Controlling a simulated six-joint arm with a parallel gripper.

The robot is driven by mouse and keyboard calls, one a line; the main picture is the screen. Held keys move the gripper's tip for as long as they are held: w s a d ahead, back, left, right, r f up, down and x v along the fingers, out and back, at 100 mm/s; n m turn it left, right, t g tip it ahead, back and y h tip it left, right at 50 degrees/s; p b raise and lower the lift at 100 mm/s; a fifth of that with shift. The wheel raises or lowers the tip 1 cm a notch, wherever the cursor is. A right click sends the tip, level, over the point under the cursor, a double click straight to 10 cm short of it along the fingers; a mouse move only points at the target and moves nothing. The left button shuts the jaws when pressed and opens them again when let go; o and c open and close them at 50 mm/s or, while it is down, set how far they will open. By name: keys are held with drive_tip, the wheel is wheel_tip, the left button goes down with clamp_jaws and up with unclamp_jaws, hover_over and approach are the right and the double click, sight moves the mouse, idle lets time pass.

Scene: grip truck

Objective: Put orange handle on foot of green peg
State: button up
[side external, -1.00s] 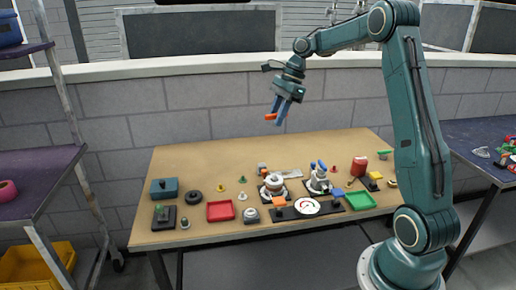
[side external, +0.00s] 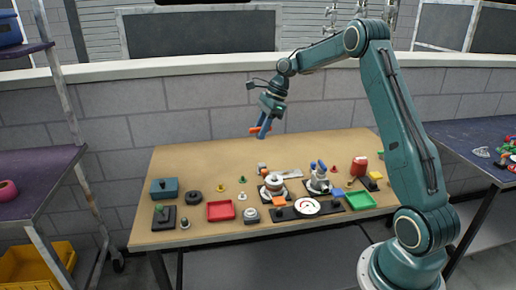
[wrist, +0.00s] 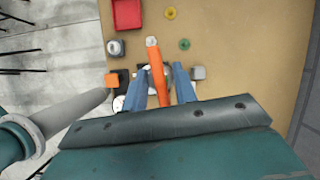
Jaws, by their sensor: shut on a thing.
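My gripper (side external: 263,127) is shut on an orange handle (side external: 255,130), high above the table. In the wrist view the handle (wrist: 154,60) is a long orange bar between the two blue fingers (wrist: 158,84), its far end pointing away from my wrist. A green peg (side external: 159,208) stands on a square black foot (side external: 170,222) at the table's front left, well below and to the left of my gripper. A smaller green peg-like piece (side external: 242,180) stands mid-table; a green piece also shows in the wrist view (wrist: 184,44).
A red tray (side external: 220,211), a black ring (side external: 194,198), a blue-grey box (side external: 164,188) and a grey block (side external: 250,215) stand on the left half. A green tray (side external: 360,201), red can (side external: 359,166) and several parts crowd the right. The table's back left is clear.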

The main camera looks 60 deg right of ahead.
drive_tip(key=shift+m+h, duration=0.3)
drive_tip(key=shift+m, duration=0.5)
drive_tip(key=w+f, duration=0.2)
drive_tip(key=f, duration=0.2)
drive_tip(key=w+f, duration=0.5)
drive_tip(key=f, duration=0.2)
drive_tip(key=shift+w+a+f, duration=0.25)
drive_tip(key=shift+w+f, duration=0.05)
drive_tip(key=shift+f, duration=0.05)
drive_tip(key=shift+f, duration=0.15)
drive_tip(key=shift+f, duration=2.3)
drive_tip(key=shift+f, duration=1.5)
idle(0.5)
drive_tip(key=o, duration=1.4)
drive_tip(key=shift+o, duration=0.2)
drive_tip(key=shift+r, duration=0.1)
